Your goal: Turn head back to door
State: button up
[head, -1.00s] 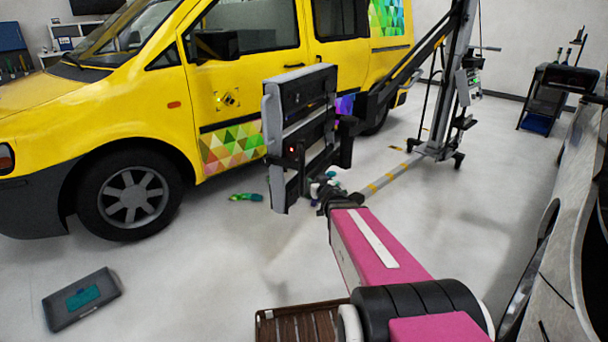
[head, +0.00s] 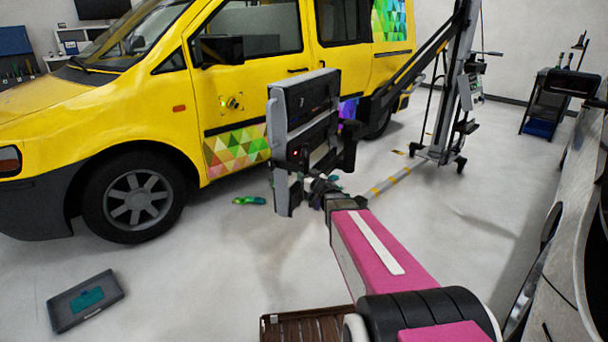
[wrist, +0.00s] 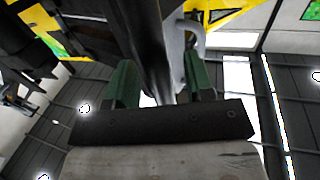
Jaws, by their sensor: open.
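The head (head: 304,110) is an upright grey and black panel unit carried at the end of a black boom from a wheeled stand (head: 460,90). It stands in front of the yellow van's door (head: 255,85), angled to it and apart from it. My gripper (head: 322,190) is at the lower right of the head, small and partly hidden in the head view. In the wrist view its two green fingers (wrist: 160,85) are apart, with a dark bar and a grey curved part showing between and beyond them. I cannot tell whether the fingers touch these parts.
Coloured pieces (head: 250,201) lie on the floor by the van. A dark case (head: 86,300) lies at the lower left. A slatted brown surface (head: 305,328) is at the bottom. A dark cart (head: 548,100) stands at the back right. Floor between is open.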

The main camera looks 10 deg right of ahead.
aim_at(284, 162)
jog(key=shift+x, duration=1.15)
grip_shut()
jog(key=w+a, duration=0.3)
jog(key=w, duration=0.1)
jog(key=w+a, duration=0.3)
jog(key=w, duration=0.1)
jog(key=w+a, duration=0.3)
jog(key=w, duration=0.2)
jog(key=shift+d, duration=0.1)
grip_release()
jog(key=shift+d, duration=0.15)
jog(key=shift+s, duration=0.1)
